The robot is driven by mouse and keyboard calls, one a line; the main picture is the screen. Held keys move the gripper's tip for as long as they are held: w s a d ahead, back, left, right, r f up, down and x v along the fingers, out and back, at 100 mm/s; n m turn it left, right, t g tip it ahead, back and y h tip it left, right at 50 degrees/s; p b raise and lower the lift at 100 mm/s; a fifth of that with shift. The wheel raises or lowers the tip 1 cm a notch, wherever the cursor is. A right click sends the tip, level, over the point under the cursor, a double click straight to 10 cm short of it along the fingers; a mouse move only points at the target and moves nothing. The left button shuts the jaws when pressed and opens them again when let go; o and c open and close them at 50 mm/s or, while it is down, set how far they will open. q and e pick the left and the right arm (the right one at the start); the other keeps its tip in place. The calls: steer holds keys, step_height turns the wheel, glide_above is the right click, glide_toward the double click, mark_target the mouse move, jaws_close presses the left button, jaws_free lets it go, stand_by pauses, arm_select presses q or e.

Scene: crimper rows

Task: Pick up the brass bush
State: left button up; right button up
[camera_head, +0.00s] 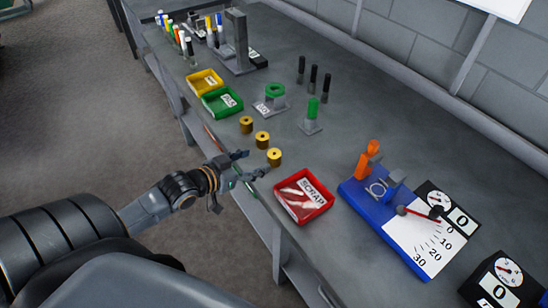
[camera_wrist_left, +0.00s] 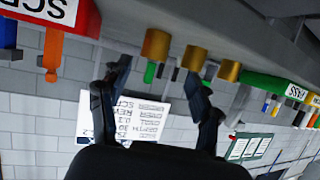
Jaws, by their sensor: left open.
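Three brass bushes stand in a row along the bench's near edge. The one closest to the scrap bin (camera_head: 275,157) is nearest my left gripper, and it also shows in the left wrist view (camera_wrist_left: 156,45). The middle bush (camera_head: 262,139) and the far bush (camera_head: 246,125) stand beyond it. My left gripper (camera_head: 250,165) is open and empty at the bench edge, just to the left of the nearest bush. In the left wrist view the fingers (camera_wrist_left: 157,80) are spread, with the nearest bush beyond the gap between them, apart from both. My right gripper is not in view.
A red scrap bin (camera_head: 304,214) stands close to the right of the nearest bush. Green (camera_head: 223,113) and yellow (camera_head: 205,82) trays lie beyond the row. A blue gauge fixture (camera_head: 353,196) with an orange handle stands further right.

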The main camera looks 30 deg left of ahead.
mark_target(269, 158)
arm_select(q)
steer(key=shift+d+x, duration=0.2)
steer(key=shift+x, duration=1)
steer(key=shift+d+p+x, duration=0.15)
steer(key=shift+p+x, duration=0.2)
steer(key=shift+x, duration=1.2)
steer(key=shift+d+p+x, duration=0.1)
steer(key=shift+p+x, duration=0.2)
steer(key=shift+x, duration=1.2)
steer(key=shift+s, duration=0.15)
jaws_close()
